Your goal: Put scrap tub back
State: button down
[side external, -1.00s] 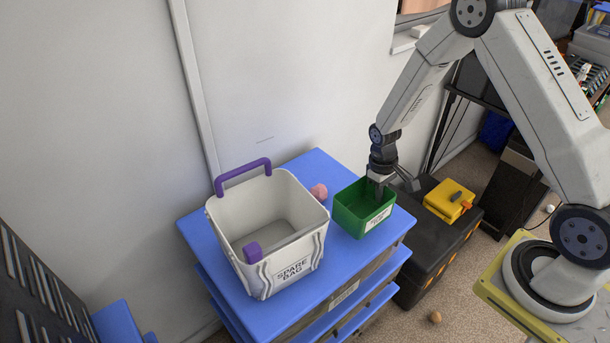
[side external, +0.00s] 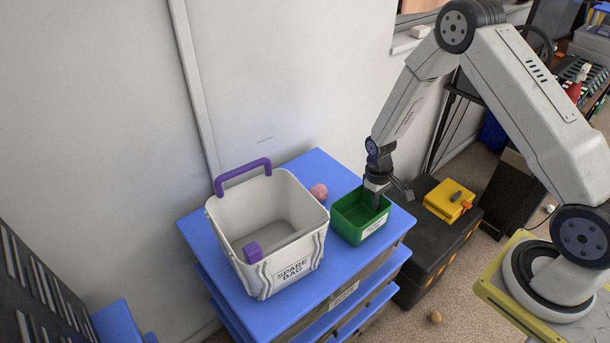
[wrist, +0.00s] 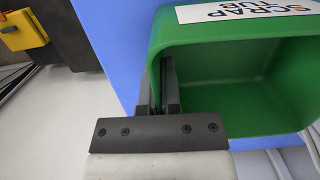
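The green scrap tub (side external: 347,222) stands upright on the blue cart top, near its right end. Its white label faces the front. My gripper (side external: 377,198) points down at the tub's back right side. In the wrist view, my gripper (wrist: 158,85) straddles one wall of the tub (wrist: 235,95), one finger inside and one outside. The fingers are close together and appear shut on that wall. The inside of the tub that shows looks empty.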

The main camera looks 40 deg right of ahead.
jog(key=shift+f, duration=0.1)
jog(key=c, duration=0.8)
grip_release()
jog(key=shift+w+r, duration=0.25)
jog(key=shift+r, duration=1.8)
jog(key=shift+w+r, duration=0.3)
jog(key=shift+r, duration=1.7)
jog(key=shift+w+r, duration=0.25)
jog(key=shift+r, duration=1.8)
jog(key=shift+s+a+r+t, duration=0.7)
jog(key=shift+s+a+r, duration=0.8)
jog(key=shift+s, duration=0.5)
jog(key=shift+s+a+r+t, duration=0.7)
jog(key=shift+s+a+r, duration=0.75)
jog(key=shift+s, duration=0.6)
jog(key=shift+s+a+r+t, duration=0.7)
jog(key=shift+s+a+r, duration=0.8)
jog(key=shift+s, duration=0.5)
